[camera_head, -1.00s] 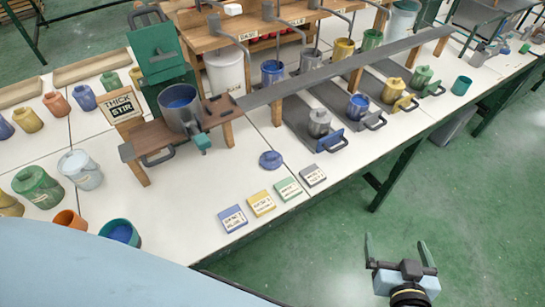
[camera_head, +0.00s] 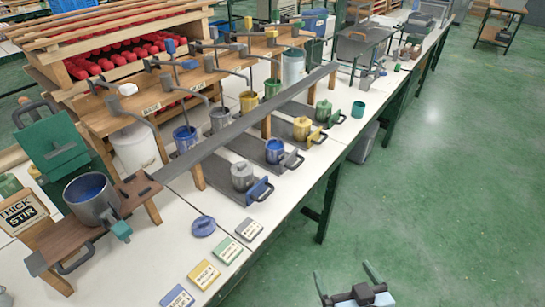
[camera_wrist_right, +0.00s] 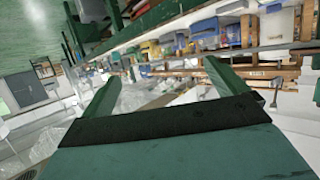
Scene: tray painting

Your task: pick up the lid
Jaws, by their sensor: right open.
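A round blue lid (camera_head: 203,226) lies flat on the white table, between the stirring stand and the row of coloured cards. It has a small knob on top. My right gripper (camera_head: 345,275) is low at the bottom of the head view, over the green floor off the table's front edge. Its two fingers are spread wide with nothing between them. The open fingers also show in the right wrist view (camera_wrist_right: 158,85), pointing toward distant shelves and bins. The lid cannot be made out in the right wrist view. My left gripper is out of sight.
A metal pot with blue paint (camera_head: 92,205) sits on a wooden stand left of the lid. Blue, yellow, green and grey cards (camera_head: 203,274) lie in front of it.

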